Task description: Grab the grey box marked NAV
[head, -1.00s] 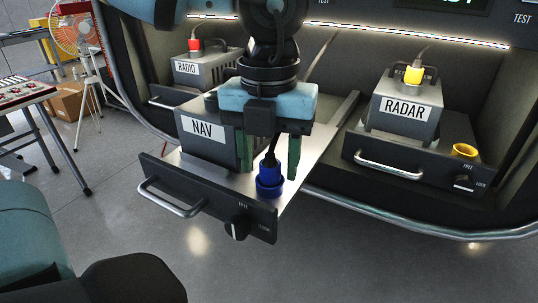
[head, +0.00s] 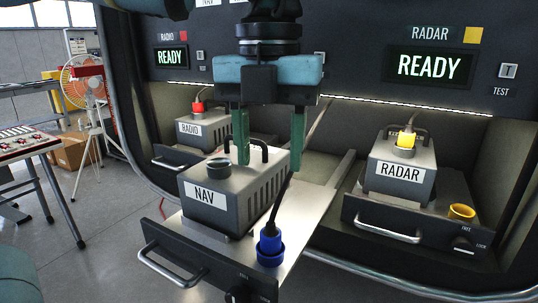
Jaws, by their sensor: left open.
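The grey box marked NAV (head: 206,212) sits on a pulled-out metal tray (head: 305,222). It has a dark carrying handle (head: 256,146) and a round socket (head: 218,168) on top. My left gripper (head: 269,165) is open and points down over the back right part of the box. Its green fingers are apart; the nearer-left one overlaps the handle in the picture. I cannot tell whether it touches. A blue connector (head: 269,246) with a black cable stands on the tray to the right of the box. My right gripper is not in view.
A RADIO box (head: 203,133) with a red plug stands behind left. A RADAR box (head: 401,170) with a yellow plug stands on the right tray. Panel screens above read READY. The tray front has a bar handle (head: 172,268). A fan (head: 88,85) stands far left.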

